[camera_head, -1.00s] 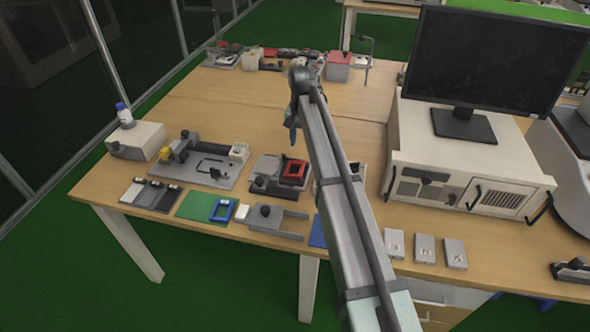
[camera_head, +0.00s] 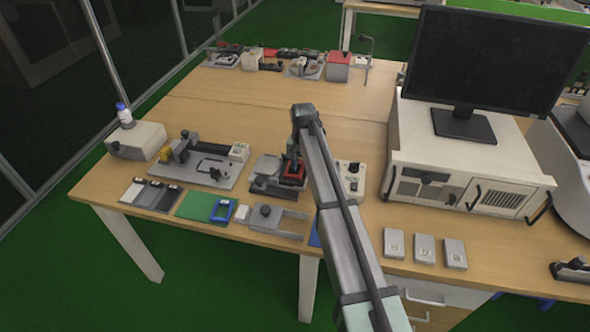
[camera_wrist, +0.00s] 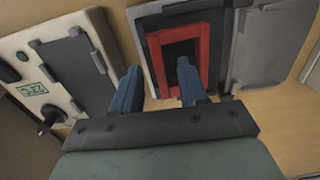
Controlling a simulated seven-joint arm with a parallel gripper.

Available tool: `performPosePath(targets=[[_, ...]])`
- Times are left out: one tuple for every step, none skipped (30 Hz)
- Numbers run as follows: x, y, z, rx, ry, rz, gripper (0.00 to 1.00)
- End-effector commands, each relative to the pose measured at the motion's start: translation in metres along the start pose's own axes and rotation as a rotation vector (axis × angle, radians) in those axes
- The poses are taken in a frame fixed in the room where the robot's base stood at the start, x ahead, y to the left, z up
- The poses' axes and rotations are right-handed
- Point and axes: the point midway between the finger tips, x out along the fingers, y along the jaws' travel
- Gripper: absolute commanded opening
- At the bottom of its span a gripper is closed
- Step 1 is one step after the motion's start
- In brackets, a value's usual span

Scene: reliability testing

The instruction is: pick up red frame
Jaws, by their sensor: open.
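The red frame (camera_wrist: 156,62) is a rectangular ring around a dark opening, seated on a dark grey fixture (camera_head: 264,182). In the head view it shows only in part (camera_head: 297,180), because my gripper (camera_head: 291,158) covers some of it from above. In the wrist view my gripper (camera_wrist: 157,70) is open, with two blue fingers. The frame's left bar lies between the fingertips, and the right fingertip is over the dark opening. Contact with the frame cannot be told.
A pale control box (camera_head: 352,180) stands close to the right of the fixture. A grey plate device (camera_head: 208,165) is to the left. A green mat (camera_head: 195,206) with a blue frame (camera_head: 222,210) and a grey bracket (camera_head: 288,222) lie in front.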

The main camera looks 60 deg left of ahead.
Motion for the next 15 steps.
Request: performPosePath(targets=[[0.001,0.0,-0.0001,0.0,0.0,0.0,0.43],[0.001,-0.0001,-0.0001,0.0,0.0,0.0,0.43],[0.0007,-0.0001,-0.0001,0.0,0.001,0.0,0.43],[0.0006,0.0,-0.0001,0.0,0.001,0.0,0.43],[0.0006,0.0,-0.0001,0.0,0.001,0.0,0.43],[0.0006,0.0,-0.0001,0.0,0.001,0.0,0.42],[0.0005,0.0,-0.0001,0.0,0.001,0.0,0.39],[0.0005,0.0,-0.0001,0.0,0.001,0.0,0.36],[0.0005,0.0,-0.0001,0.0,0.001,0.0,0.32],[0.0004,0.0,-0.0001,0.0,0.001,0.0,0.3],[0.0004,0.0,-0.0001,0.0,0.001,0.0,0.27],[0.0004,0.0,-0.0001,0.0,0.001,0.0,0.23],[0.0004,0.0,-0.0001,0.0,0.001,0.0,0.2],[0.0004,0.0,-0.0001,0.0,0.001,0.0,0.17],[0.0003,0.0,-0.0001,0.0,0.001,0.0,0.13]])
